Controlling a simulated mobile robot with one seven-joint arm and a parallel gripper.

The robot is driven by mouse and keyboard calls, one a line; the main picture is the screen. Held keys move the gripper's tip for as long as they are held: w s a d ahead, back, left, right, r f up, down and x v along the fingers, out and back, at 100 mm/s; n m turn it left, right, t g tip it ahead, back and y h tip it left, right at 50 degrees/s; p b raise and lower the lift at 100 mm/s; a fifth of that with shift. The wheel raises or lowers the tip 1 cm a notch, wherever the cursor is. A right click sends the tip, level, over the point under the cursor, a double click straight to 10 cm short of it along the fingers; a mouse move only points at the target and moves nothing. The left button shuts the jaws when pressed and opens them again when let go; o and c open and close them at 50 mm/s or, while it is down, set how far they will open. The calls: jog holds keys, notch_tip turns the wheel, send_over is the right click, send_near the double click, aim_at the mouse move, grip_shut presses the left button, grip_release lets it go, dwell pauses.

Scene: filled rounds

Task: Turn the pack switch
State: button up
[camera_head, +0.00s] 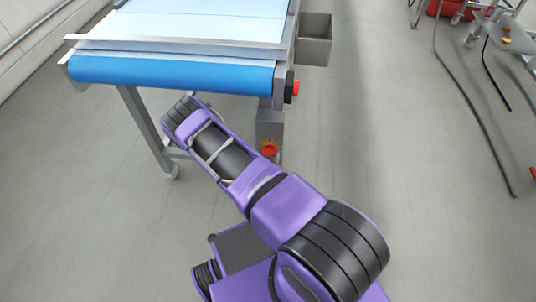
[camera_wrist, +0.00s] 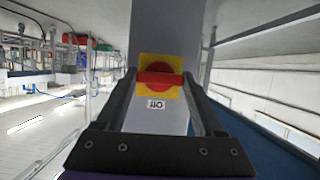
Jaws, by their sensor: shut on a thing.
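The switch in the wrist view has a red bar handle (camera_wrist: 159,79) on a square yellow plate (camera_wrist: 147,63), fixed to a grey post or box (camera_wrist: 165,25). A small white label (camera_wrist: 156,104) reading "Off" appears upside down beside the plate. My gripper (camera_wrist: 160,77) has its two dark fingers at the two ends of the red handle, shut on it. The handle lies roughly crosswise in this view. In the head view my purple arm hides the gripper and its hold.
A conveyor with a blue belt (camera_head: 170,75) stands ahead. A grey box (camera_head: 270,125) under its right corner carries a red knob (camera_head: 269,149); I cannot tell whether it is the held switch. A metal bin (camera_head: 314,40) hangs on the right. The grey floor (camera_head: 400,180) is clear there.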

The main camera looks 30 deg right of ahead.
dwell(0.3)
jog(key=o, duration=1.4)
jog(key=shift+s+a+r, duration=0.1)
